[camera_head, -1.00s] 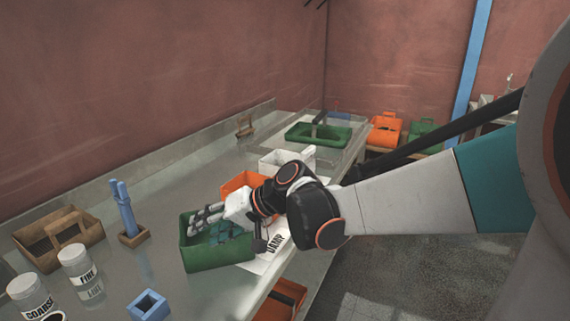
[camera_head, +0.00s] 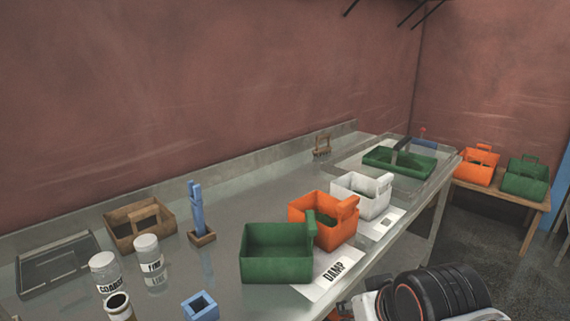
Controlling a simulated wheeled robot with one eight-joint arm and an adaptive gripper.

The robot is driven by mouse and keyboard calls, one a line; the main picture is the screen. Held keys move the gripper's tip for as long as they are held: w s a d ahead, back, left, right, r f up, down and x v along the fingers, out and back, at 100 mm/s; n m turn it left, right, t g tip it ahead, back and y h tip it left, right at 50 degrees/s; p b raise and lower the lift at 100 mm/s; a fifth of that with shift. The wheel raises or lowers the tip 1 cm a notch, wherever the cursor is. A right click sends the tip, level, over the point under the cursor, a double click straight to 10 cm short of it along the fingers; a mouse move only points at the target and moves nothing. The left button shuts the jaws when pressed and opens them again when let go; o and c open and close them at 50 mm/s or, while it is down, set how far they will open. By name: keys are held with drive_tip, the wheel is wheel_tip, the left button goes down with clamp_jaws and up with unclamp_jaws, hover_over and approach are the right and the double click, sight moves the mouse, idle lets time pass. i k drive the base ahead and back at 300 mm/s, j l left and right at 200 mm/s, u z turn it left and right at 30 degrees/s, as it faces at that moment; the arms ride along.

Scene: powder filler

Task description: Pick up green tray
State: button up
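A green open box-shaped tray (camera_head: 277,265) with an upright handle at its right side stands on the metal table, at the near edge of a row of boxes. Its visible inside looks bare. A shallower green tray (camera_head: 385,165) lies at the table's far end, and another green box (camera_head: 525,180) stands on a wooden bench at the right. My arm shows at the bottom right, in front of the table and to the right of the near green tray. My gripper's fingers cannot be made out; they appear to be below the frame.
An orange box (camera_head: 318,208) and a white box (camera_head: 362,203) stand just behind the near green tray. A paper marked DAMP (camera_head: 335,272) lies at its right. Jars (camera_head: 150,255), a blue tool in a holder (camera_head: 196,210) and a wooden caddy (camera_head: 120,236) stand at the left.

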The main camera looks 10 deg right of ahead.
sight(414, 165)
drive_tip(key=i+l, duration=0.15)
drive_tip(key=l, duration=0.2)
drive_tip(key=i+l, duration=0.15)
drive_tip(key=l, duration=0.2)
drive_tip(key=i+l, duration=0.15)
drive_tip(key=l, duration=0.25)
drive_tip(key=i+l, duration=0.15)
drive_tip(key=l, duration=0.2)
drive_tip(key=i+l, duration=0.15)
drive_tip(key=l, duration=0.2)
drive_tip(key=i+l, duration=0.15)
drive_tip(key=l, duration=0.2)
drive_tip(key=i+l, duration=0.1)
drive_tip(key=l, duration=0.3)
